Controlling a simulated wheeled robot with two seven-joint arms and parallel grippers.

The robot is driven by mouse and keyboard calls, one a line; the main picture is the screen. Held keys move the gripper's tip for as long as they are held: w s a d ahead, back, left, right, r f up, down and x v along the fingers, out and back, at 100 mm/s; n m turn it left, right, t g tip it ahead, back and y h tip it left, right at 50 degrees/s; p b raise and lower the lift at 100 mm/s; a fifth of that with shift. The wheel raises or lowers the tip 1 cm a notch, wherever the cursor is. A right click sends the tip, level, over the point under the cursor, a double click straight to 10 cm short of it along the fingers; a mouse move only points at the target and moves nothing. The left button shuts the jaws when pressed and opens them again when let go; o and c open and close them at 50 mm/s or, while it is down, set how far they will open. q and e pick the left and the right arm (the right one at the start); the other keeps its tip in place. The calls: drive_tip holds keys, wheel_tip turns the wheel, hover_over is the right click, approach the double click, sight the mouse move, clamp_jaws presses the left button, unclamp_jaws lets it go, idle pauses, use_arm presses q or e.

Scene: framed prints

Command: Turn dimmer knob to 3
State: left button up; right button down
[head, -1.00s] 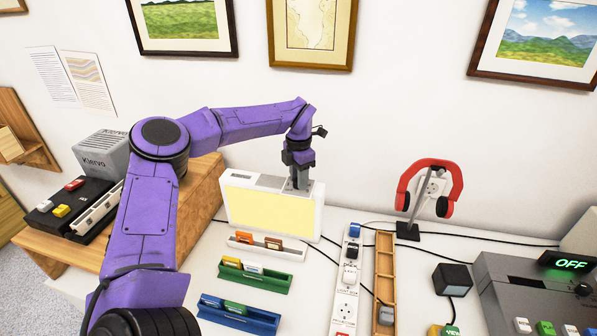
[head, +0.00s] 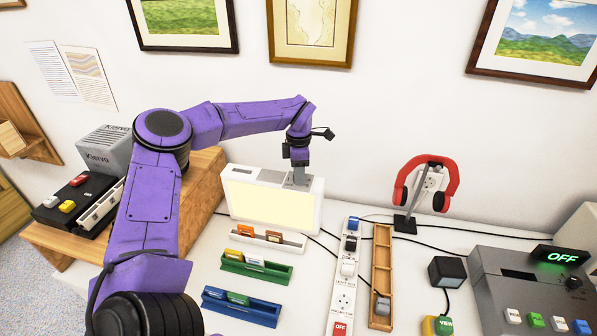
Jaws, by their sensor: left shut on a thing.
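My left gripper (head: 299,182) points down at the right part of the top of a white light box (head: 316,203). It is shut on the dimmer knob there, which the fingers hide, so its setting cannot be read. The front panel (head: 265,205) of the light box glows pale cream. My right gripper is not in view.
Card racks in white (head: 290,247), green (head: 275,274) and blue (head: 255,313) stand before the box. A power strip (head: 345,280), wooden tray (head: 382,255), red headphones (head: 402,185) and a grey console (head: 490,275) reading OFF lie right. Cables cross the table.

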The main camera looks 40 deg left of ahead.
use_arm(q)
drive_tip(key=o, duration=1)
drive_tip(key=shift+o, duration=0.2)
wheel_tip(320, 180, up, 11)
drive_tip(key=b, duration=0.2)
drive_tip(key=shift+f, duration=0.2)
